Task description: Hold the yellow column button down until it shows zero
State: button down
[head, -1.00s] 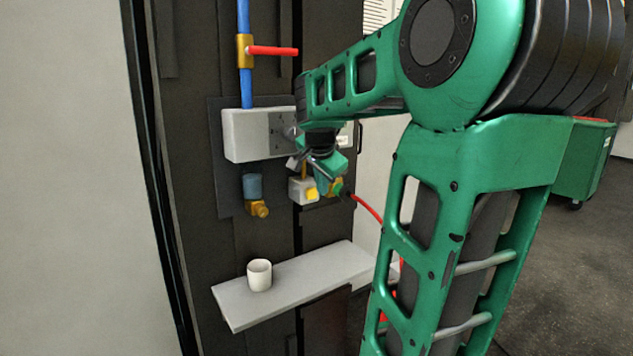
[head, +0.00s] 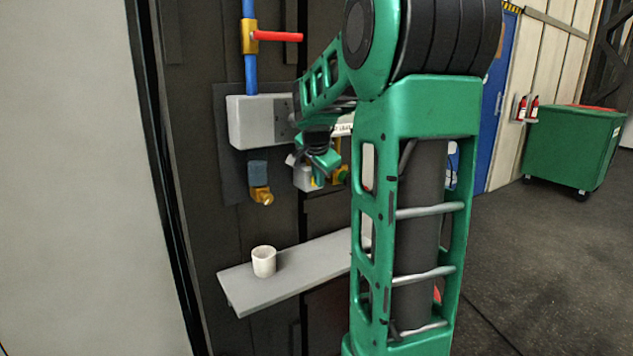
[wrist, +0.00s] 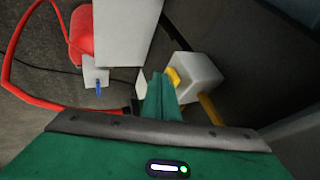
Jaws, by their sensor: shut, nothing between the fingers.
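The yellow button (wrist: 172,77) is on the face of a small white box (wrist: 198,78) with a yellow pipe below it. In the wrist view my gripper (wrist: 159,84) is shut and empty, with its fingertips right beside the button. I cannot tell whether they touch or press it. In the head view my gripper (head: 322,161) is in front of the white box (head: 304,178) and hides most or all of the button. No readable number shows in either view.
A grey shelf (head: 290,274) with a white cup (head: 263,261) sits below. A grey box (head: 252,121), a blue pipe with a red-handled valve (head: 276,37) and a brass outlet (head: 261,195) are left of my gripper. A red hose (wrist: 20,55) curves nearby in the wrist view.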

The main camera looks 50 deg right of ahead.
jog(key=shift+w, duration=0.1)
jog(key=shift+w+d+r, duration=0.1)
jog(key=shift+w+r, duration=0.05)
jog(key=shift+w, duration=0.25)
jog(key=shift+w+d+r, duration=0.1)
jog(key=shift+w+r, duration=0.05)
jog(key=shift+w, duration=0.25)
